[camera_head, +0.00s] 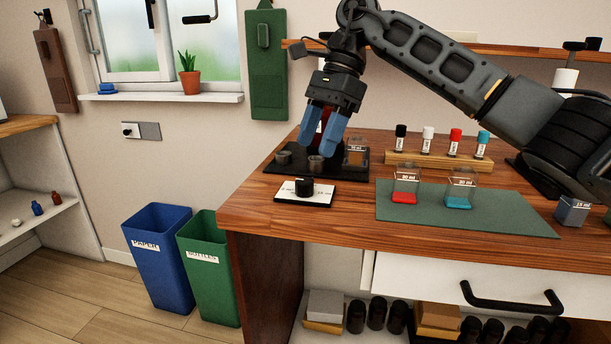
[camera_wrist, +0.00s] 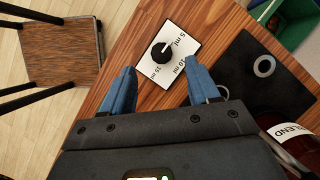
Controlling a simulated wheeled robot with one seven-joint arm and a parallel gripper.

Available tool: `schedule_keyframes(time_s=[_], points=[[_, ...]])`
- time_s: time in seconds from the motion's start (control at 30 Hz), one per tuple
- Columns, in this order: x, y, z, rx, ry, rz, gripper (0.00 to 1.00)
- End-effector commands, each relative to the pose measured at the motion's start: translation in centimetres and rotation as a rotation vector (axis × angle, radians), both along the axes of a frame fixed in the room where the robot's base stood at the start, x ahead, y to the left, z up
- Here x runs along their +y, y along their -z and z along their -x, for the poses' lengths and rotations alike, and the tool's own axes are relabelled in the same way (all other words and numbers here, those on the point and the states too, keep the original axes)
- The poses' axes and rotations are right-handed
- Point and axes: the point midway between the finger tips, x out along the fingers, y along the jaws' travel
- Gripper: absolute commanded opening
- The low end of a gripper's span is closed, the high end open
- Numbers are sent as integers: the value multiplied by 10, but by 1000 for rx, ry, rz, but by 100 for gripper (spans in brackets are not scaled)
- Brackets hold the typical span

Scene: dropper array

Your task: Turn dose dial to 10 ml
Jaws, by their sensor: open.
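The dose dial is a round black knob (camera_head: 304,188) on a white card (camera_head: 285,193) near the table's front left corner. In the wrist view the knob (camera_wrist: 161,53) sits on the card (camera_wrist: 180,45), which bears 5 ml, 10 ml and 15 ml marks. A small white mark on the knob seems to point to the upper right, toward 5 ml. My gripper (camera_head: 322,148) has blue fingers and is open and empty, above and behind the dial. In the wrist view the gripper (camera_wrist: 160,68) has the knob ahead between its fingertips, apart from both.
A black tray (camera_head: 345,172) with round holders lies behind the dial; a dark bottle labelled BLEND (camera_wrist: 290,138) is close to my gripper. A green mat (camera_head: 480,225) with two clear vessels lies to the right. Several small vials stand in a wooden rack (camera_head: 440,162).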

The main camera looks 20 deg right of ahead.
Motion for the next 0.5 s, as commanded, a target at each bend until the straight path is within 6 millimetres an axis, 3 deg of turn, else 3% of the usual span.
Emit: schedule_keyframes(time_s=[0.17,0.5], points=[[-5,5,-1,-3,2,29,60],[15,51,3,-2,2,24,60]])
